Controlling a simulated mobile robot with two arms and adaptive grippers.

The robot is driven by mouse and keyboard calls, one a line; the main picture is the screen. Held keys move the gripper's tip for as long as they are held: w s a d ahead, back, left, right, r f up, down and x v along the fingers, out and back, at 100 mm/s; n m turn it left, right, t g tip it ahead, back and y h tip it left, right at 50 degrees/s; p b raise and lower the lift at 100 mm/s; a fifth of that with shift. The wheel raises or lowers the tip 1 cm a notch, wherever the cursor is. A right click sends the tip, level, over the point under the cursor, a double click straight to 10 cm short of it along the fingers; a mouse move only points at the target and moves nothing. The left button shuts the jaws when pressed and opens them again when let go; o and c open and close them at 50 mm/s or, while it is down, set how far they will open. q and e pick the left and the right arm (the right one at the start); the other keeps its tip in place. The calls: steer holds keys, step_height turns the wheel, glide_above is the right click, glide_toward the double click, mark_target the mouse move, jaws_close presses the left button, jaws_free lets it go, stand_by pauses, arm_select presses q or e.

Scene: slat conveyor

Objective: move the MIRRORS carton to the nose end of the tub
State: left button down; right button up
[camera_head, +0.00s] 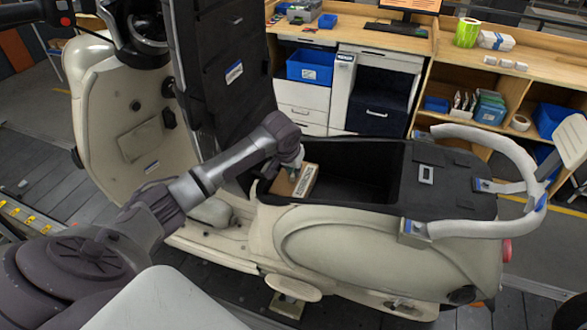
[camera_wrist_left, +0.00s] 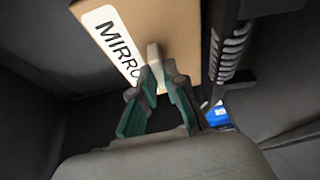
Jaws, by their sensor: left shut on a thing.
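The MIRRORS carton (camera_head: 304,181) is a brown box with a white label in the left, nose-side end of the black tub (camera_head: 362,188) under the scooter's raised seat. In the left wrist view the carton (camera_wrist_left: 172,22) shows its label reading "MIRRO", with the rest hidden behind a finger. My left gripper (camera_head: 297,161) comes in over the tub's left end and is shut on the carton. Its fingers (camera_wrist_left: 154,62) show at the carton's near edge in the left wrist view. Whether the carton touches the tub floor is hidden. My right gripper is in neither view.
The raised black seat (camera_head: 222,70) stands just left of the tub. The tub's middle and right look empty. A pale grab rail (camera_head: 480,228) curves around the scooter's tail at right. A wooden workbench (camera_head: 350,38) with blue bins is behind.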

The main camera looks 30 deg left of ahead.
arm_select(q)
steer(key=shift+f, duration=0.25)
steer(key=shift+f, duration=0.25)
stand_by(0.4)
steer(key=c, duration=1.1)
jaws_free()
steer(key=shift+c, duration=0.2)
steer(key=v, duration=1.2)
steer(key=shift+s+f, duration=0.1)
